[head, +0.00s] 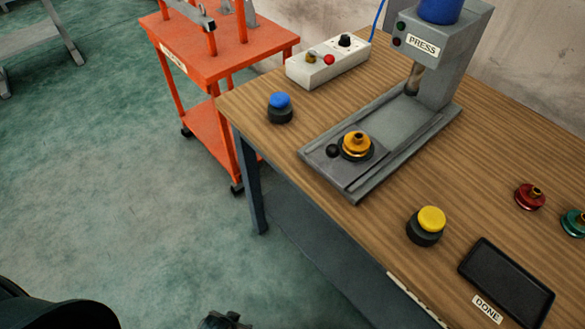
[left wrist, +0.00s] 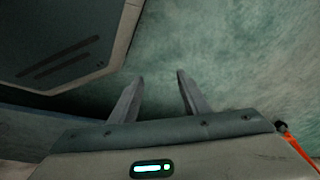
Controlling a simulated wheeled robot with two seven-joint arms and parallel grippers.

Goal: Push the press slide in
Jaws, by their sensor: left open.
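The grey press (head: 440,75), labelled PRESS, stands at the back of the wooden table. Its base and rails run forward to the left. The press slide (head: 338,167) is at the front end of the rails, away from the press head. An orange-gold part (head: 357,144) sits on the slide, beside a black knob (head: 332,151). My left gripper (left wrist: 158,76) is open and empty in the left wrist view, with only green floor between its fingers. It is away from the slide. My right gripper is not in view.
A blue button (head: 280,107) and a yellow button (head: 428,226) flank the rails. A white control box (head: 328,62) stands behind. A black DONE tray (head: 506,283) and red part (head: 530,196) are right. An orange cart (head: 211,130) stands left; floor in front is clear.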

